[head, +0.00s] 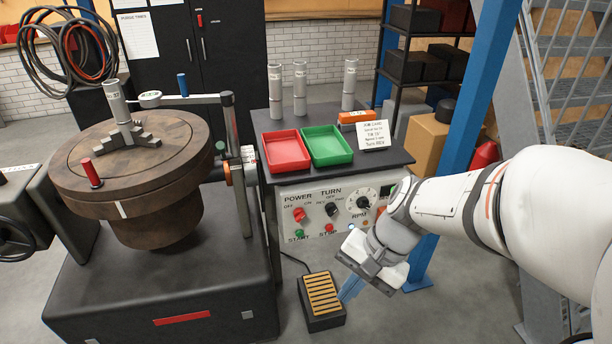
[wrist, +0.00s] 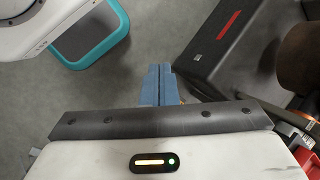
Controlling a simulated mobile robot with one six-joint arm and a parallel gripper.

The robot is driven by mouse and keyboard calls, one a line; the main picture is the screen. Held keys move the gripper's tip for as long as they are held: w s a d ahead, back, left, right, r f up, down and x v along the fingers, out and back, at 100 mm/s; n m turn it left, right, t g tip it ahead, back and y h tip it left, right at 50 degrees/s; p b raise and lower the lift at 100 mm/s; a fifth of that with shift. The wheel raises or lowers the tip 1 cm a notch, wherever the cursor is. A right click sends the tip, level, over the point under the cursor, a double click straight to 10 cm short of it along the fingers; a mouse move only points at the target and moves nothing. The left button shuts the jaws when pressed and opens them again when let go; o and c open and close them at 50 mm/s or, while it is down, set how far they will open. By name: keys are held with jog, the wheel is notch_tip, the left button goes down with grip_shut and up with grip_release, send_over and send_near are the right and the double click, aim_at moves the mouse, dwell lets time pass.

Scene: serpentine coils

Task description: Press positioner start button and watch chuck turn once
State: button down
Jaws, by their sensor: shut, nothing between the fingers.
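The positioner's round brown chuck (head: 175,165) lies flat on its dark base (head: 150,290), with a metal tube held upright in stepped jaws on top. A white mark shows on its rim. The control panel (head: 318,205) stands to its right. The green start button (head: 300,234) is at its lower left, beside the red stop button (head: 328,229). My gripper (head: 349,290) is shut and empty, in front of and below the panel, to the right of both buttons and apart from them. In the wrist view its blue fingers (wrist: 159,82) are together, pointing at bare floor. The buttons are not recognisable there.
A foot pedal (head: 322,298) sits on the floor just left of my fingers. Red (head: 285,151) and green (head: 327,145) trays, upright tubes and a note card (head: 373,134) are on top of the cabinet. A blue post (head: 470,110) stands to the right, partly behind my arm.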

aim_at(299, 233)
jog(key=w+a+f+m+t+y+b, duration=0.1)
jog(key=w+a+f+m+y+b, duration=0.3)
jog(key=w+a+f+m+y, duration=0.75)
jog(key=w+d+f+m+t+h+b, duration=0.2)
jog(key=w+d+f+m+t, duration=0.3)
jog(key=m, duration=0.9)
jog(key=w+f+t, duration=0.3)
jog(key=f, duration=0.1)
jog(key=shift+w+d+f+b, duration=0.2)
jog(key=shift+d+b, duration=0.15)
jog(key=shift+w, duration=0.1)
jog(key=w+a, duration=0.2)
jog(key=w, duration=0.6)
jog(key=shift+w+a, duration=0.15)
jog(key=shift+a, duration=0.05)
jog(key=shift+w+a, duration=0.1)
jog(key=shift+w, duration=0.15)
